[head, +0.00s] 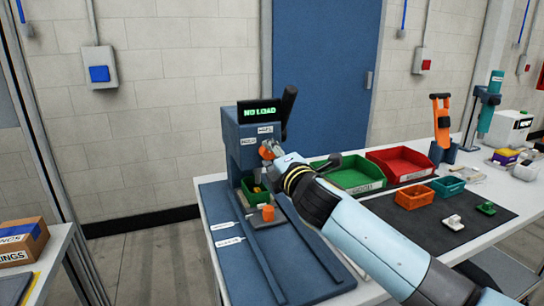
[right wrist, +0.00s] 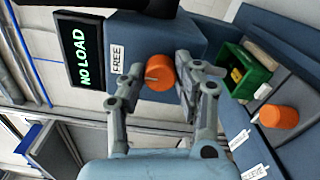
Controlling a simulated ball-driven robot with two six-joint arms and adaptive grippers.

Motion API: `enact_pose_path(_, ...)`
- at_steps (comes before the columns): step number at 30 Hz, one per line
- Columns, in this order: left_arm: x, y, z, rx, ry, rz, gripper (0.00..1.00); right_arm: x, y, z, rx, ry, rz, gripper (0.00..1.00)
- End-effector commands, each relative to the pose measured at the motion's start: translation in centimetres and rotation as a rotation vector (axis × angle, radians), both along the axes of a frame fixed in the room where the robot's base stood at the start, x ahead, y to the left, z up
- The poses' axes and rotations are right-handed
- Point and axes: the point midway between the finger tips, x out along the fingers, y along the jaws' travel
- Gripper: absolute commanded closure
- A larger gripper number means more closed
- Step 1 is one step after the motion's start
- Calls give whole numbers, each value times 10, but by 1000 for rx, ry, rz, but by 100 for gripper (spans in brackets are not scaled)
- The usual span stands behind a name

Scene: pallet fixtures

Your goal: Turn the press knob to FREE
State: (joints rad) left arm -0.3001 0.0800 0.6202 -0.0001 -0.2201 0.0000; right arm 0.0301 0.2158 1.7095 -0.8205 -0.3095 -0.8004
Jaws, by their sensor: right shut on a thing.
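The press (head: 238,150) is a blue box with a dark screen reading NO LOAD (head: 259,111). Its orange press knob (right wrist: 160,73) is on the front face; in the head view my gripper partly covers it. A white FREE label (right wrist: 117,60) lies to the left of the knob in the right wrist view. A second label, apparently HOLD (head: 248,141), is left of the knob in the head view. A pale mark on the knob appears to face the FREE side; its exact angle is unclear. My right gripper (right wrist: 156,78) is shut on the knob. My left gripper is out of view.
A black lever (head: 288,103) rises beside the screen. A green bin (right wrist: 250,72) and another orange piece (right wrist: 278,117) sit below the knob. Green (head: 350,176) and red (head: 399,164) trays stand right of the press, with small orange and teal bins in front.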

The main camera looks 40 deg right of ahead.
Motion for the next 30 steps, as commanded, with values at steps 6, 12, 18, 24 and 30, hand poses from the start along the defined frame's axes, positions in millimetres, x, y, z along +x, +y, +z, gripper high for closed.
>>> enact_pose_path(6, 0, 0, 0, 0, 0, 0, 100, 0, 0, -1, 3, 2, -1, 100)
enact_pose_path(12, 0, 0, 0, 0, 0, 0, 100, 0, 0, -1, 2, 1, 0, 51)
enact_pose_path(18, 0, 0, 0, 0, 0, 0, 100, 0, 0, -1, 1, 1, 0, 45)
enact_pose_path(24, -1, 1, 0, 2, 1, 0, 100, -7, 2, -1, 1, 2, 0, 45)
enact_pose_path(30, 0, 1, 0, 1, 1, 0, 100, -44, 11, -2, 2, 4, 1, 45)
